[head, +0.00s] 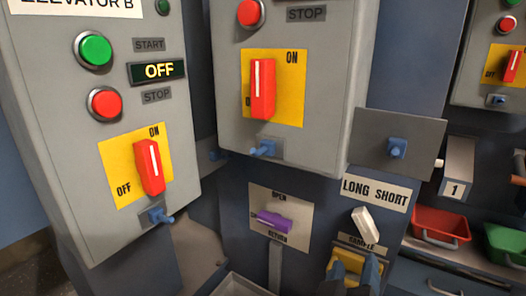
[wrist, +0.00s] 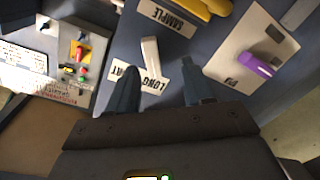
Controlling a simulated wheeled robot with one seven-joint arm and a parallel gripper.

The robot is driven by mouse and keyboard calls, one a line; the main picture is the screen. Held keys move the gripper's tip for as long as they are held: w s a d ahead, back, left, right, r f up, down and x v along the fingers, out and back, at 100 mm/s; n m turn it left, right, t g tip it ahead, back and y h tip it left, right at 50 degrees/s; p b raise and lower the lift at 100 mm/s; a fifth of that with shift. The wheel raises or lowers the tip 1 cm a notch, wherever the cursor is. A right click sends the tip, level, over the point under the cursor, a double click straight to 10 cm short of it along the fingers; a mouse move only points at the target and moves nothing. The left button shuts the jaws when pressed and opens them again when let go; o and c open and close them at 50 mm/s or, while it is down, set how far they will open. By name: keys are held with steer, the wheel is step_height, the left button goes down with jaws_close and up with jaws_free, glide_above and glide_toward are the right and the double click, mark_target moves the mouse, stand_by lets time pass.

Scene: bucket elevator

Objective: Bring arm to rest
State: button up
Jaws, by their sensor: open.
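My gripper (head: 356,270) is at the bottom of the head view, in front of the yellow handle (head: 370,258) below the SAMPLE label. In the wrist view my gripper (wrist: 162,78) is open, its two dark fingers apart with nothing held between them. The white lever (head: 366,224) under the LONG SHORT label (head: 376,191) is tilted; in the wrist view the lever (wrist: 150,58) shows beyond the gap between the fingers. The exact distance from the fingers to the panel cannot be told.
A purple handle (head: 274,220) sits on the OPEN/RETURN plate beside my gripper. Elevator B's box (head: 60,150), with display OFF, and another switch box (head: 225,130) stand left and above. A red bin (head: 440,226) and a green bin (head: 508,242) are at right.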

steer(key=s+d+f+n+g+y+p, duration=0.15)
steer(key=s+f+y, duration=0.3)
steer(key=s, duration=0.45)
steer(key=s+f+n+y+p, duration=0.1)
steer(key=s+f+n+y, duration=0.1)
steer(key=s+f+y, duration=0.5)
steer(key=s+d+r+m+h+p, duration=0.1)
steer(key=s+r+m, duration=0.1)
steer(key=s+r, duration=0.4)
steer(key=s+d+r+m+t+h+p, duration=0.1)
steer(key=s+r, duration=0.4)
steer(key=s, duration=0.6)
steer(key=shift+s+d+r+m+p, duration=0.35)
steer(key=shift+d+m, duration=0.2)
steer(key=shift+m, duration=0.2)
steer(key=shift+t, duration=0.25)
steer(key=shift+c, duration=0.4)
